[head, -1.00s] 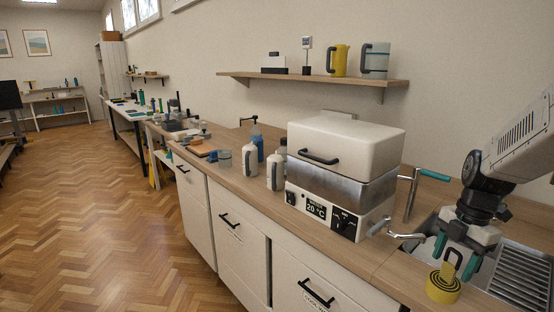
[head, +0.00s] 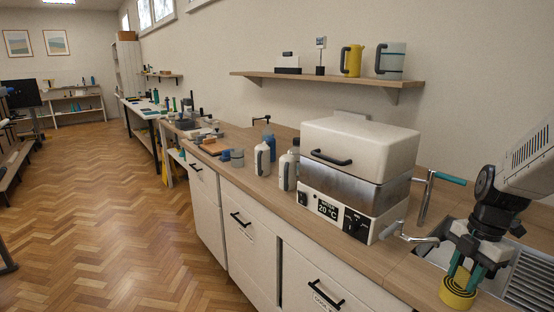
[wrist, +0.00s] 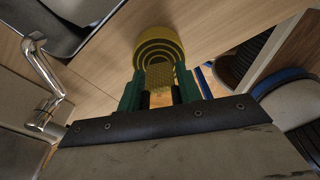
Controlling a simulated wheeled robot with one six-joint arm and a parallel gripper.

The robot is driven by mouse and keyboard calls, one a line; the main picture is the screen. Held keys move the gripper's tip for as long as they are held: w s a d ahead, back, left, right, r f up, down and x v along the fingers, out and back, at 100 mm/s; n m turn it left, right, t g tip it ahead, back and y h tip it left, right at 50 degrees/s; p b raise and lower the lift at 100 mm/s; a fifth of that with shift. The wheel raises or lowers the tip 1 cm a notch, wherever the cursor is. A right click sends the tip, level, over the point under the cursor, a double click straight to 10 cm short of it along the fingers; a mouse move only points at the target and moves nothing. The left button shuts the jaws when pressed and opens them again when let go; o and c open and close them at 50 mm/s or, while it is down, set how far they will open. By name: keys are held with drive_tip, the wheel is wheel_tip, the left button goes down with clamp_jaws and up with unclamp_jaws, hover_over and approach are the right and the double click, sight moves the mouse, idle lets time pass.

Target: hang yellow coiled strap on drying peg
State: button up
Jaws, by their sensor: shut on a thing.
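The yellow coiled strap (head: 457,298) is at the counter's front edge, by the sink at the lower right of the head view. In the wrist view the strap (wrist: 158,38) shows as nested yellow and dark rings just beyond the fingertips. My gripper (head: 462,277) is above it, teal fingers pointing down, shut on the strap's upper part. It also shows in the wrist view (wrist: 160,88), with a finger on each side of the strap. I cannot tell whether the strap touches the counter. I cannot make out a drying peg for certain.
A tap with a teal lever (head: 452,179) and the sink's ribbed drainer (head: 527,280) are close to my gripper. A white-lidded water bath (head: 360,150) stands to the left. Bottles (head: 262,160) stand beyond it. A wall shelf (head: 330,78) holds jugs. The parquet floor (head: 110,210) is largely clear.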

drive_tip(key=shift+r, duration=2.4)
drive_tip(key=o, duration=0.6)
drive_tip(key=shift+c, duration=0.2)
clamp_jaws()
drive_tip(key=s+d+r+m+h, duration=0.1)
drive_tip(key=s+d+r+m, duration=0.5)
drive_tip(key=s+d+m, duration=0.4)
drive_tip(key=s+d+r+m, duration=0.6)
drive_tip(key=s+d+m, duration=0.4)
drive_tip(key=s, duration=0.5)
drive_tip(key=s+d+r+m+t+h, duration=0.1)
drive_tip(key=s+d+r+m, duration=0.5)
drive_tip(key=s+d+m, duration=0.4)
drive_tip(key=shift+s+d+m+h, duration=0.3)
drive_tip(key=shift+s+m, duration=0.4)
drive_tip(key=shift+s, duration=0.55)
